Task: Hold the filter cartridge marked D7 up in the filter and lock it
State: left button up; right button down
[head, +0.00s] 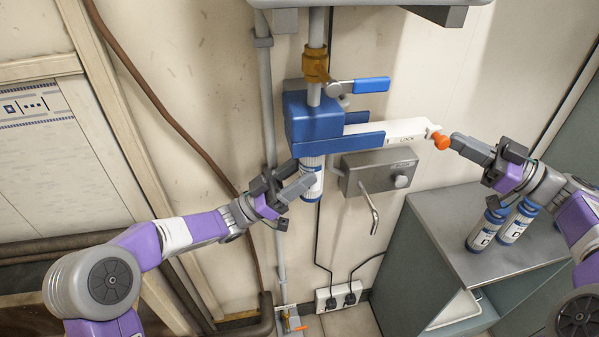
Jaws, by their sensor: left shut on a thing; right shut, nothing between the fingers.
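The blue filter head (312,122) is mounted on a vertical pipe at the wall. A white cartridge with blue bands (312,178) stands upright directly under it, its top hidden by the head. Its mark cannot be read from here. My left gripper (293,187) is shut on this cartridge from the left. A white lock bar (395,130) marked LOCK sticks out to the right of the filter head between blue rails, with an orange knob (441,141) at its end. My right gripper (458,140) is shut and empty, its fingertips at the knob's right side; touching or just apart cannot be told.
Two more cartridges (513,222) stand on the grey cabinet (440,208) at the right, below my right arm. A grey box with a spout (380,170) is on the wall below the lock bar. A blue-handled valve (370,85) sits above the filter head.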

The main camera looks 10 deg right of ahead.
jog(key=d, duration=0.7)
jog(key=shift+w, duration=0.15)
dwell(0.5)
jog(key=shift+a, duration=0.1)
pick_arm(q)
jog(key=o, duration=1.2)
jog(key=shift+o, duration=0.2)
